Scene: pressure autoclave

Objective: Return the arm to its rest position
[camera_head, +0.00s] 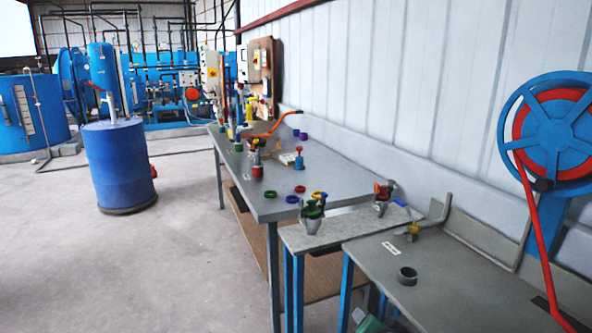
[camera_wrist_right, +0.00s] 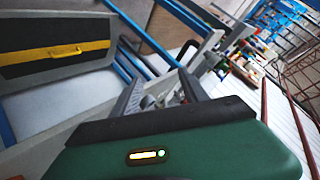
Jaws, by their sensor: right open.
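My right gripper (camera_wrist_right: 160,88) shows in the right wrist view with its two dark fingers spread apart. Nothing is visibly held between them. The green wrist housing (camera_wrist_right: 190,150) fills the bottom of that view. In the head view only a small green piece (camera_head: 372,325), which looks like part of my right arm, shows at the bottom edge beside the near workbench (camera_head: 460,275). The right fingertips cannot be made out there. My left gripper is in neither view.
A long grey table (camera_head: 335,178) carries valves and coloured rings. A narrower bench (camera_head: 345,228) holds two valve fittings. A dark ring (camera_head: 407,276) lies on the near workbench, with a blue wheel (camera_head: 556,135) at right. A blue drum (camera_head: 118,170) stands left; the floor between is clear.

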